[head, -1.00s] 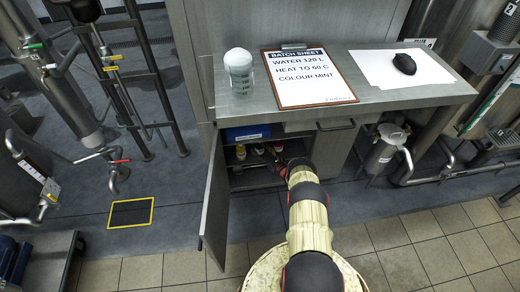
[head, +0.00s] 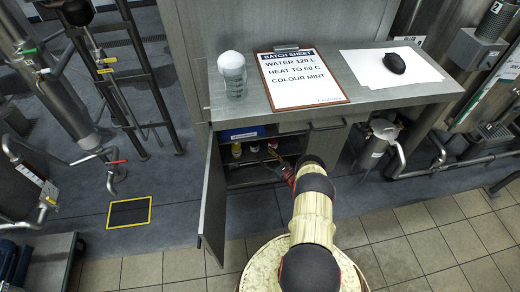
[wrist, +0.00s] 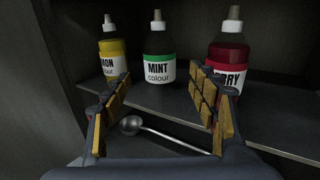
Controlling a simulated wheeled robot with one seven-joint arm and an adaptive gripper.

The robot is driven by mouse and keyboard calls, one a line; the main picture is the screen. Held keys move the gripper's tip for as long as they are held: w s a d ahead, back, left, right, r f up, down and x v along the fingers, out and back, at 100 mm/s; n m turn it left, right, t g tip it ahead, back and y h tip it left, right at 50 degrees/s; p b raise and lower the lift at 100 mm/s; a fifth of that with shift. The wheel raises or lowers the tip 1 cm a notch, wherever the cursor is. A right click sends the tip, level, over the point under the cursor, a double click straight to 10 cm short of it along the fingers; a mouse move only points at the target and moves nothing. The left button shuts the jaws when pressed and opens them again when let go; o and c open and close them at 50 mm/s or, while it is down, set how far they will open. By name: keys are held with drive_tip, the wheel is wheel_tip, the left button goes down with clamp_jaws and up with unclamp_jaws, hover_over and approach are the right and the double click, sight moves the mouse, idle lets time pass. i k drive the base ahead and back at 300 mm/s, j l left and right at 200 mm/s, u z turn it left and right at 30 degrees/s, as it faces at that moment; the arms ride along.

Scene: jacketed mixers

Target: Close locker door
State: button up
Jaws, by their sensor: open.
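The locker door (head: 213,203) is a grey metal panel, swung open on the left side of the locker under the counter. The locker (head: 250,181) shows its dark inside with a shelf. My gripper (wrist: 160,102) is open and empty, inside or at the mouth of the locker, facing the shelf (wrist: 275,122). In the head view my gripper (head: 276,164) is small and partly hidden by my arm. Bottles on the shelf are a yellow-labelled one (wrist: 112,58), a green-banded mint one (wrist: 158,65) and a red one (wrist: 229,58). None is between the fingers.
A ladle (wrist: 165,133) lies below the bottles. A blue box (head: 242,132) sits at the locker's top. A steel vessel (head: 378,143) stands to the right. Floor left of the door is clear.

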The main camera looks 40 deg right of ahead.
sight(212, 219)
drive_tip(key=k, duration=1)
